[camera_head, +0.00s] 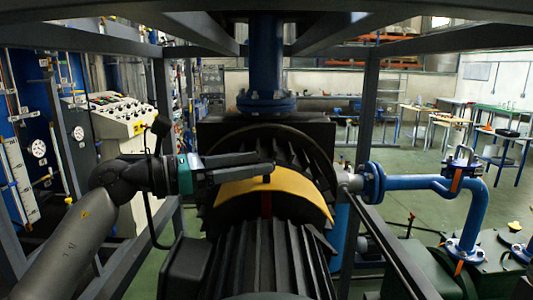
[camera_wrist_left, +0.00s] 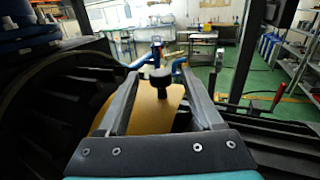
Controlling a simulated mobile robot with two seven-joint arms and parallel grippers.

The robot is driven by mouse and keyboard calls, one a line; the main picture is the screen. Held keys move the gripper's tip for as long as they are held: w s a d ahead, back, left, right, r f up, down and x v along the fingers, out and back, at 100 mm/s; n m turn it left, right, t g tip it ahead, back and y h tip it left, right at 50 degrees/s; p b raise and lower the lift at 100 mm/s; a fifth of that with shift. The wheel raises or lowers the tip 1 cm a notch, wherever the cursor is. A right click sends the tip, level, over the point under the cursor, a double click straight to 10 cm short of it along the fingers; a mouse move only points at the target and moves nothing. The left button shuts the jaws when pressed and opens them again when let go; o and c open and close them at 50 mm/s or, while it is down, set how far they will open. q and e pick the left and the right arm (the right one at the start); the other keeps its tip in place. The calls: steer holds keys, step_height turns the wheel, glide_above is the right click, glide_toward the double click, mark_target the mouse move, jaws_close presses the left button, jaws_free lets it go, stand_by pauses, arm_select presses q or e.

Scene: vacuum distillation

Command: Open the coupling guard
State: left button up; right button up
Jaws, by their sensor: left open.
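The coupling guard (camera_head: 285,187) is a yellow curved cover over the dark ribbed machine in the middle of the head view. It also shows in the left wrist view (camera_wrist_left: 150,115), below and beyond the fingers. A dark knob (camera_wrist_left: 161,78) stands up from the guard and appears between my fingers in the wrist view. My left gripper (camera_head: 266,162) reaches in from the left, just above the guard, with its fingers open. In the wrist view the left gripper (camera_wrist_left: 160,76) has a finger on each side of the knob. I cannot tell whether either touches it. My right gripper is not in view.
Dark frame posts (camera_head: 372,95) and overhead beams surround the machine. A blue vertical pipe (camera_head: 265,55) rises behind the guard, and a blue pipe (camera_head: 420,183) runs to the right. A control panel (camera_head: 122,115) stands at the left. Workbenches and open floor lie beyond.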

mark_target(267, 161)
arm_select(q)
steer(key=shift+x, duration=1.7)
jaws_close()
